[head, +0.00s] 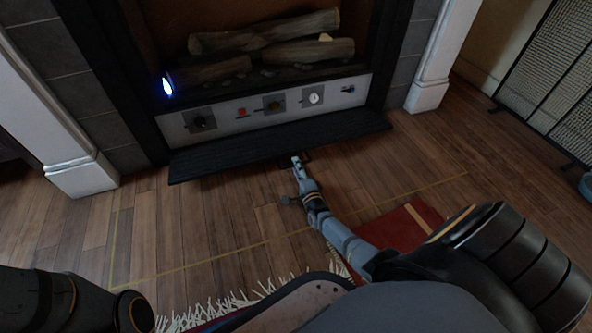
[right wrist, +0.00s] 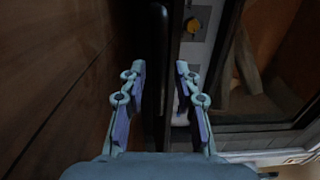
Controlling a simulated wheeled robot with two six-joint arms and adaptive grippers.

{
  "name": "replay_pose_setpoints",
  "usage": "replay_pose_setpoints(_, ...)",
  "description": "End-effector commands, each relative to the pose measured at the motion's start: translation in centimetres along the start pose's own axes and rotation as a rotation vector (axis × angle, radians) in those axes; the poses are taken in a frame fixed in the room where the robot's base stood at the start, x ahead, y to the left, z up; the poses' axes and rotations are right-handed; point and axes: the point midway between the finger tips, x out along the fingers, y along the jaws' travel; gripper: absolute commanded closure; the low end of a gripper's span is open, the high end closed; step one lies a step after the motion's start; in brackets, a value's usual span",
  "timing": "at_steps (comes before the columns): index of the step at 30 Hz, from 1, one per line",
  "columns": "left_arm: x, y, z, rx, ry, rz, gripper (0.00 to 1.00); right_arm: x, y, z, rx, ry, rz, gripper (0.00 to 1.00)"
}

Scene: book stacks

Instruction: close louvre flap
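The louvre flap (head: 285,139) is a long black slatted panel below the control panel of the fireplace. It stands out over the floor, lowered from the panel. My right gripper (head: 296,162) is at the flap's front edge, a little right of its middle. In the right wrist view my right gripper (right wrist: 161,68) has its two fingers apart. The dark edge of the flap (right wrist: 158,45) runs in line with the gap between them; I cannot tell whether they touch it. My left arm shows at lower left, but its gripper is out of view.
The control panel (head: 265,106) has several knobs and a small red part. Logs (head: 265,40) and a blue light (head: 167,86) sit above it. White pillars (head: 83,177) flank the fireplace. A mesh screen (head: 555,75) stands right. A fringed red rug (head: 395,230) lies near me.

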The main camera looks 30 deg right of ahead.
Motion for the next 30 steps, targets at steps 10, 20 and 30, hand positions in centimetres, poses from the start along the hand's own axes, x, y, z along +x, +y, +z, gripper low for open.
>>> replay_pose_setpoints(10,-0.69,-0.09,-0.32,0.001,0.001,0.000,1.00,1.37,-0.06,-0.01,0.000,0.000,0.001,0.68)
replay_pose_setpoints(20,-0.70,-0.09,-0.30,0.001,0.000,0.000,1.00,1.32,-0.03,0.00,0.000,0.000,0.001,1.00)
replay_pose_setpoints(30,-0.70,-0.09,-0.28,0.001,0.000,0.000,1.00,1.29,0.00,0.01,0.000,0.000,0.001,1.00)
